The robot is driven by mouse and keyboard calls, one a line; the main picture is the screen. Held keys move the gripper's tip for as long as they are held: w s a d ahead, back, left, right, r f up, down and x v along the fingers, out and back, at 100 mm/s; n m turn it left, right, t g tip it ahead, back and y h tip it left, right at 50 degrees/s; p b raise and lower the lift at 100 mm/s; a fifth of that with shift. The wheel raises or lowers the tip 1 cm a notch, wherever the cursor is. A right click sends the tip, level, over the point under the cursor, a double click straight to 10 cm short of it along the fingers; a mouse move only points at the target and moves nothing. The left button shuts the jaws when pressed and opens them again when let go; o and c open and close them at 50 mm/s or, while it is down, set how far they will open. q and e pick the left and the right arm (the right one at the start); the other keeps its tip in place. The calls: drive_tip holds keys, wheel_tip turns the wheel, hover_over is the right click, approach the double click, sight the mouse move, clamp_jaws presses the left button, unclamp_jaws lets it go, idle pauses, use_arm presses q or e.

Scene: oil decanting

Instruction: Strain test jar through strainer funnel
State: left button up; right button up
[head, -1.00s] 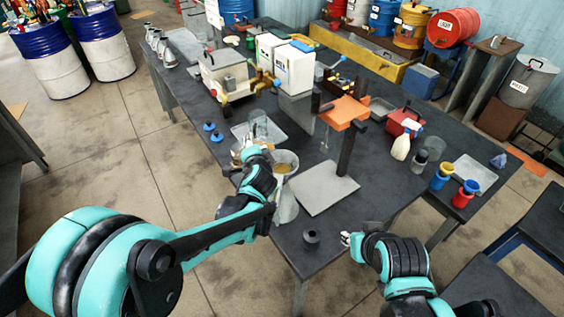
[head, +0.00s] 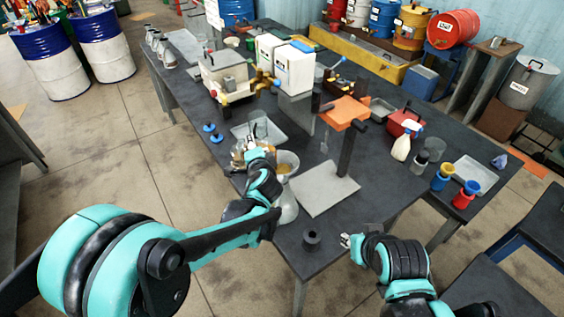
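The strainer funnel (head: 288,159) is a pale round bowl with a tan inside, set on a pale flask (head: 286,208) near the table's left edge. My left gripper (head: 246,148) is just left of the funnel's rim. A glassy, amber-tinted shape (head: 238,153), perhaps the test jar, shows at its fingers, partly hidden by the gripper. I cannot tell whether the fingers are closed on it. My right gripper (head: 346,240) is low over the table's front edge, apart from the funnel, with nothing visible in it. Its finger opening is too small to judge.
A clear glass (head: 259,124) stands at a metal tray (head: 280,133) behind. A small black cup (head: 311,240) is in front. A spray bottle (head: 402,148) stands at the right.

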use_arm(q)
drive_tip(key=shift+f+m, duration=0.1)
drive_tip(key=shift+m, duration=0.2)
idle(0.6)
drive_tip(key=shift+s+d+r+m+t+y+b, duration=0.1)
drive_tip(key=shift+d+r+m+t+y+b, duration=0.2)
drive_tip(key=shift+d+r+m+y+b, duration=0.3)
idle(0.8)
drive_tip(key=shift+d+f+m+t+y+b, duration=0.3)
drive_tip(key=shift+f+m+y+b, duration=0.15)
drive_tip(key=shift+b, duration=0.75)
idle(0.3)
drive_tip(key=shift+s+d+r+m+t+b, duration=0.15)
drive_tip(key=shift+r+m+t+b, duration=0.2)
drive_tip(key=shift+m+b, duration=0.25)
idle(0.5)
